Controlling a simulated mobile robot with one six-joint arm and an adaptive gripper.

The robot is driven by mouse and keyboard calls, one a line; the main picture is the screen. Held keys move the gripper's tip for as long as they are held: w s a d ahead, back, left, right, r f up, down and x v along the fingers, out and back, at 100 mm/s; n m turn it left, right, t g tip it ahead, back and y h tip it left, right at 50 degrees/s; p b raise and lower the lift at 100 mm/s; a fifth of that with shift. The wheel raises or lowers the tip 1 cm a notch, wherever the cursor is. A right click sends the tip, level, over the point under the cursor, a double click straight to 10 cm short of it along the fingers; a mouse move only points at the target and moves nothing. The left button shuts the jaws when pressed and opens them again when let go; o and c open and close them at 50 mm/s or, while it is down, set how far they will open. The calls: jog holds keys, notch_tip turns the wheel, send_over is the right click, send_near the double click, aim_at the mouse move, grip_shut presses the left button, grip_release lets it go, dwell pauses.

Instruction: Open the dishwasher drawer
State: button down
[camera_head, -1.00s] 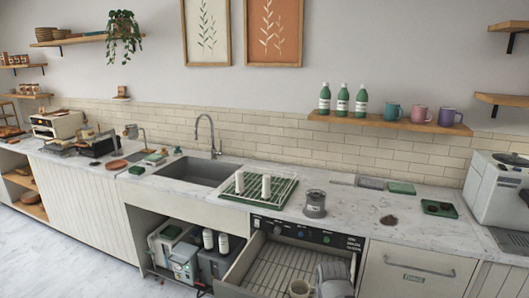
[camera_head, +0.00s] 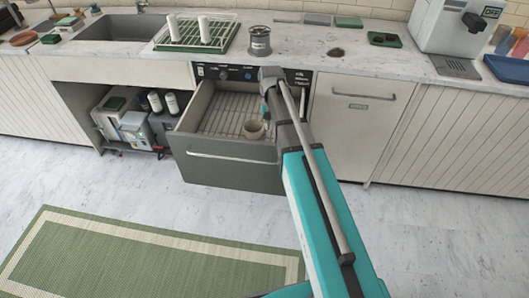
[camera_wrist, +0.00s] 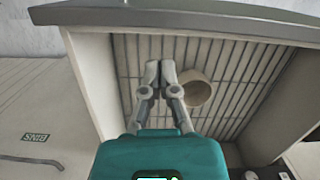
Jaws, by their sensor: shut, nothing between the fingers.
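The dishwasher drawer (camera_head: 225,170) stands pulled out from under the counter, with its grey-green front and bar handle facing the room. Its wire rack floor shows, and a beige cup (camera_head: 254,130) sits in it at the right. In the wrist view I look down into the drawer; its front edge (camera_wrist: 200,17) runs across the top and the cup (camera_wrist: 197,90) is right of my fingers. My gripper (camera_wrist: 160,68) is shut and empty, over the rack beside the cup. I cannot tell its height above the rack. In the head view my arm mostly hides it.
A control panel (camera_head: 235,73) is behind the drawer. The bins front (camera_head: 355,120) is closed at right. An open cabinet with machines (camera_head: 128,125) is at left. A dish rack (camera_head: 190,35) and a grey canister (camera_head: 259,40) stand on the counter. The floor before the drawer is clear, with a green rug (camera_head: 150,255).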

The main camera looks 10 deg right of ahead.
aim_at(265, 147)
jog(key=w+d+f+m+b, duration=0.1)
jog(key=w+f+b, duration=0.1)
jog(key=w, duration=0.4)
jog(key=shift+w+f+g, duration=0.4)
jog(key=shift+f, duration=0.1)
jog(key=shift+f+b, duration=0.1)
jog(key=shift+b, duration=0.2)
jog(key=b+x, duration=1)
jog(key=shift+s+f, duration=0.1)
jog(key=shift+f, duration=0.05)
jog(key=shift+s+a+r+p, duration=0.1)
jog(key=shift+s+a, duration=0.15)
jog(key=shift+s, duration=0.35)
jog(key=shift+s+a+r+p, duration=0.1)
jog(key=shift+s+a, duration=0.2)
jog(key=shift+s, duration=0.3)
jog(key=shift+s+a+r+p, duration=0.1)
jog(key=shift+s+a, duration=0.15)
jog(key=shift+s, duration=0.35)
